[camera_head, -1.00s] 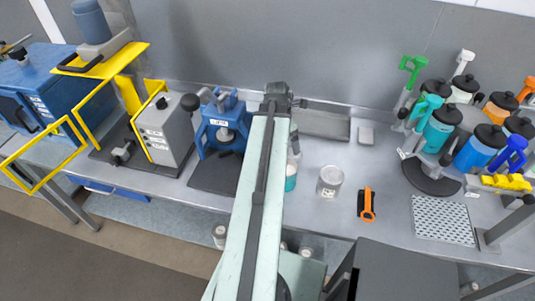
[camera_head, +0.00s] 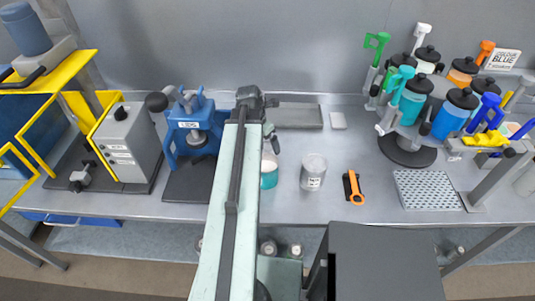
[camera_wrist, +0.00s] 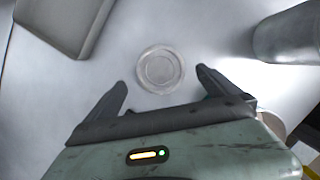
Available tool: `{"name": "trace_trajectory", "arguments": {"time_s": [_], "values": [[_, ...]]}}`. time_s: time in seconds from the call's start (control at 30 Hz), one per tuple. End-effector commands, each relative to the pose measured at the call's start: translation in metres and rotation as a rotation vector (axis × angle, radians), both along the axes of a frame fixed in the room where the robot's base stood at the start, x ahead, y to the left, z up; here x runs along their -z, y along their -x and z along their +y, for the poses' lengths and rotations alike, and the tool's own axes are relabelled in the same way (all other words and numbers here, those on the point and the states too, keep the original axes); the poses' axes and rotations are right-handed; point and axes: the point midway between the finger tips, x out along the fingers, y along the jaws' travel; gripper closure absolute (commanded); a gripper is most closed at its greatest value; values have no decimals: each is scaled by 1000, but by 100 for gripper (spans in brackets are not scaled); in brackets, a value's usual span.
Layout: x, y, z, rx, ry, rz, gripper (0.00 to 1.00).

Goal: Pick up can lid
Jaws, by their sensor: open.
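The can lid (camera_wrist: 160,70) is a round, pale, ringed disc lying flat on the metal bench, seen in the wrist view. My gripper (camera_wrist: 162,80) is open, with one dark finger on each side of the lid's near edge. The lid sits between and slightly beyond the fingertips, and nothing is held. I cannot tell how high the fingers are above the bench. In the head view my arm hides the lid, and my gripper (camera_head: 270,135) shows only partly at the arm's far end.
A silver can (camera_head: 313,172) stands right of my gripper, also in the wrist view (camera_wrist: 290,35). A teal-filled container (camera_head: 269,172) is close by. A grey tray (camera_head: 297,116) lies behind. A blue press (camera_head: 193,128) stands left. An orange-black tool (camera_head: 354,187) lies right.

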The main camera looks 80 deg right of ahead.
Motion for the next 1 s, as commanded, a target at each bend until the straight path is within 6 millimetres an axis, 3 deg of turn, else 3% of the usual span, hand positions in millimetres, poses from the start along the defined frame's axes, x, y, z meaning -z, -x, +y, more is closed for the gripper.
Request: {"name": "trace_trajectory", "arguments": {"time_s": [0.03, 0.17, 0.43, 0.63, 1.0], "values": [[17, 1, -2, 1, 0, 0, 0], [38, 5, -7, 1, 0, 0, 0], [36, 5, -7, 0, 0, 0, 0], [36, 5, -7, 0, 0, 0, 56], [27, 5, -7, -1, 0, 0, 59]]}}
